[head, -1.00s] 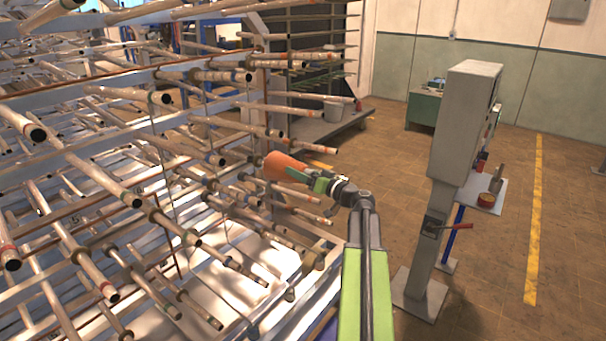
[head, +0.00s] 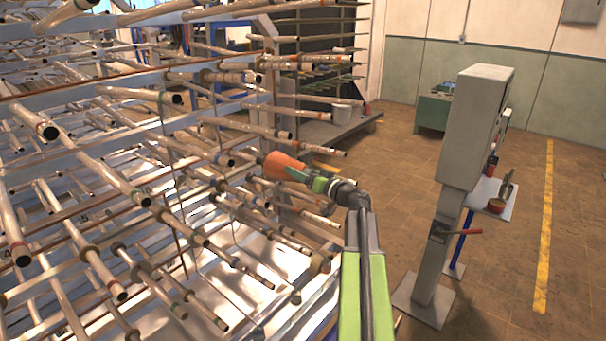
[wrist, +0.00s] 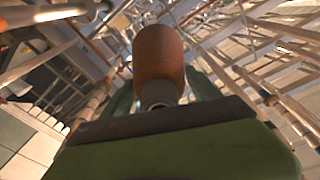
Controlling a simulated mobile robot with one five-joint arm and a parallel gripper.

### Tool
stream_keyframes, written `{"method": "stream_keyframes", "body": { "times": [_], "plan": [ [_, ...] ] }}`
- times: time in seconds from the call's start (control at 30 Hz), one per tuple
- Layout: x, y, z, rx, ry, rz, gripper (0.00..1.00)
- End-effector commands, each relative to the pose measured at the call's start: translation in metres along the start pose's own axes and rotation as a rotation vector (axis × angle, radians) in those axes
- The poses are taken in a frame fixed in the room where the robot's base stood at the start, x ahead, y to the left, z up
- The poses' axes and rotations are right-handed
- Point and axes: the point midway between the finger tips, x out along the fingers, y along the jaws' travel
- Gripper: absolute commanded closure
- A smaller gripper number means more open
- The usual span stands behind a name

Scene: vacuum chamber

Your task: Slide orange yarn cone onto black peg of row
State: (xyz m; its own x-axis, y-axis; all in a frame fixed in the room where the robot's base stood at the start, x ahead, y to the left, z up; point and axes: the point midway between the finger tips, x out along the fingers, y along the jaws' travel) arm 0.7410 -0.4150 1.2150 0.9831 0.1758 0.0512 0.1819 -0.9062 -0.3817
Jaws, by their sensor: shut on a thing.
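The orange yarn cone (head: 281,166) is at the end of my arm, beside the rack's pegs, in the middle of the head view. My gripper (head: 307,177) is shut on it. The wrist view shows the cone (wrist: 158,62) held between the green fingers, its wide part pointing away from my gripper. Several rack pegs (head: 262,130) with dark ends stick out around the cone. I cannot tell which is the black peg of the row, nor whether the cone touches or surrounds any peg.
The rack (head: 75,65) fills the left side with many protruding pegs close together. A grey control post (head: 472,130) with a small shelf (head: 487,195) stands to the right of my arm. A green cabinet (head: 433,110) is by the far wall. The floor between is open.

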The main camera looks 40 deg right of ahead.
Motion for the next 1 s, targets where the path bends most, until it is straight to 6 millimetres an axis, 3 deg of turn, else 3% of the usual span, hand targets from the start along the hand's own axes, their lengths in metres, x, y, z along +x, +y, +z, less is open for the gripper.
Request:
{"method": "stream_keyframes", "body": {
  "times": [0.77, 0.8, 1.0],
  "plan": [
    [0.015, 0.0, 0.002, 0.001, 0.001, -0.002, 1.0],
    [0.015, 0.0, 0.002, 0.001, 0.001, -0.001, 0.27],
    [0.015, 0.0, 0.002, 0.0, 0.0, -0.001, 0.04]
  ]
}}
